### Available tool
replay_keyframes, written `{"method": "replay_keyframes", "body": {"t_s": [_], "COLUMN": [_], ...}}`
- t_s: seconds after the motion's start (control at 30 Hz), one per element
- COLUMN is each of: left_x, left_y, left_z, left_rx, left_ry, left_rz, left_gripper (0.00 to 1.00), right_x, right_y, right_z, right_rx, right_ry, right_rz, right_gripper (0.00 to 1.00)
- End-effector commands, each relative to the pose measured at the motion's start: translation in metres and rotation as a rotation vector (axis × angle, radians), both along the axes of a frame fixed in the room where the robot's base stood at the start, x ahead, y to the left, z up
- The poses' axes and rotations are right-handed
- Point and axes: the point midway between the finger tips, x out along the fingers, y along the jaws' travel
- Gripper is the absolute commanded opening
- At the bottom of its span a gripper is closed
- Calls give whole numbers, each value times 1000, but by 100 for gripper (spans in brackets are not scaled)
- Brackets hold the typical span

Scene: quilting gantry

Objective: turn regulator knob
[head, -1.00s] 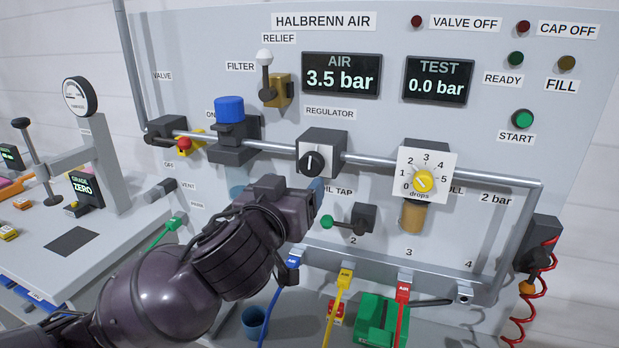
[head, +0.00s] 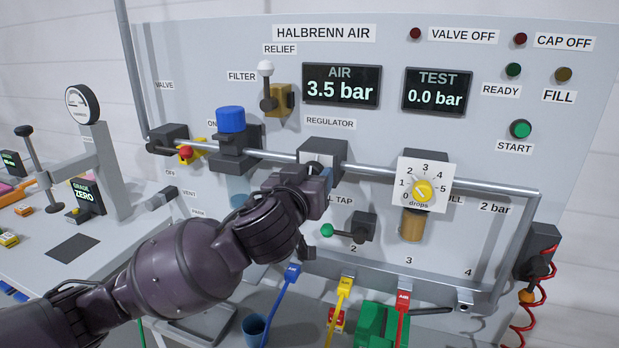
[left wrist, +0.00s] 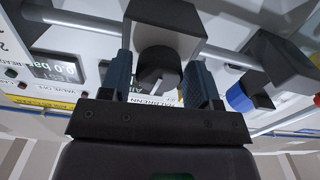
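The regulator block (head: 322,150) sits on the pipe in the middle of the panel. In the head view its knob is mostly hidden behind my left gripper (head: 322,185). In the left wrist view the dark round knob (left wrist: 158,70) with its pale pointer mark lies between the two blue-grey fingers of my left gripper (left wrist: 159,80). The fingers stand apart on either side of it, with a gap visible at least on the left. The AIR display (head: 341,86) reads 3.5 bar. My right gripper is in neither view.
The oil tap lever (head: 345,231) is just below my gripper. The filter (head: 231,135) is left of it, the drops dial (head: 424,188) right. Hoses with blue, yellow and red plugs hang below.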

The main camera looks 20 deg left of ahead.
Motion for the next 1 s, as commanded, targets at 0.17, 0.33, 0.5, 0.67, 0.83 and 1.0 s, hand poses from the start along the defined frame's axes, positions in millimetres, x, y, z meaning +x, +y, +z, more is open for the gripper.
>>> {"method": "replay_keyframes", "body": {"t_s": [0.17,0.33,0.5,0.67,0.83,1.0], "left_x": [0,0,0,0,0,0], "left_y": [0,0,0,0,1,1], "left_z": [0,0,1,1,2,2], "left_rx": [0,3,34,109,240,401], "left_ry": [0,0,0,-1,-4,-9], "left_rz": [0,1,1,1,2,1], "left_gripper": [29,22,22,22,22,22], "right_x": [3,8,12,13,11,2], "right_y": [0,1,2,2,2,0], "right_z": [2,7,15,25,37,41], "right_rx": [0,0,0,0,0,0], "right_ry": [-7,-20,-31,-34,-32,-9], "right_rz": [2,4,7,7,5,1], "right_gripper": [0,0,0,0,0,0]}}
